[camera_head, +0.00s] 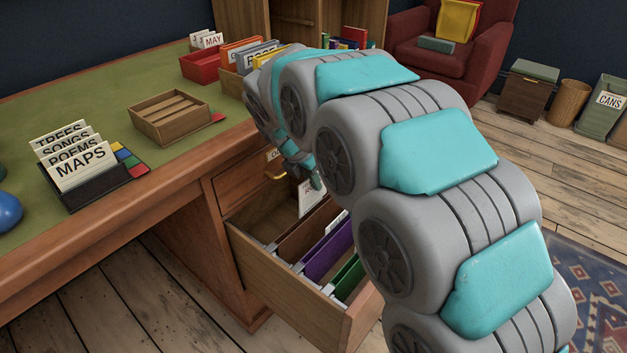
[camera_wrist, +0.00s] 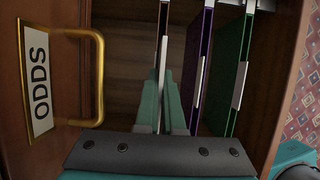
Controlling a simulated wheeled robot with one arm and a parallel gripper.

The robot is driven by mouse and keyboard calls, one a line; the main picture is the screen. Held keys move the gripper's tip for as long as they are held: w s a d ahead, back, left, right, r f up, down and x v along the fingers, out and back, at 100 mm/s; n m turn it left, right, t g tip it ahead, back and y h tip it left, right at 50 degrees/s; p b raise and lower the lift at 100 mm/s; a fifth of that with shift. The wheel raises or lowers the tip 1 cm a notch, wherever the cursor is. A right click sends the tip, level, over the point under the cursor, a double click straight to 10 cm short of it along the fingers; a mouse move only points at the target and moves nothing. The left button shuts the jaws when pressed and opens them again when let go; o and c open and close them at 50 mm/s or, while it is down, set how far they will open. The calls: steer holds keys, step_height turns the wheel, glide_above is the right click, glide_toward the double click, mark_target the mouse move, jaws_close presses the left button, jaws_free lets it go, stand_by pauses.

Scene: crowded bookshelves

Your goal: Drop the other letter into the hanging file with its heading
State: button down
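The open drawer (camera_head: 300,305) holds a brown hanging file (camera_head: 308,232), a purple one (camera_head: 328,255) and a green one (camera_head: 348,278). In the wrist view the purple file (camera_wrist: 203,60) and green file (camera_wrist: 246,50) run to the right of my fingers. My gripper (camera_wrist: 162,100) points down into the drawer, its teal fingers close together with a thin pale edge between them. A white letter (camera_head: 307,197) with dark print shows just below my gripper in the head view, over the brown file. Its heading is too small to read.
A closed drawer labelled ODDS (camera_wrist: 40,82) with a brass handle (camera_wrist: 95,80) lies close left of my gripper. On the desk stand a card holder with MAPS (camera_head: 80,165) in front, an empty wooden tray (camera_head: 170,117) and a red box (camera_head: 200,67).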

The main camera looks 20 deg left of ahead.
mark_target(317, 200)
steer(key=shift+f, duration=0.25)
steer(key=shift+f+p, duration=0.5)
steer(key=shift+f, duration=1.1)
steer(key=c, duration=1)
jaws_free()
steer(key=shift+o, duration=0.2)
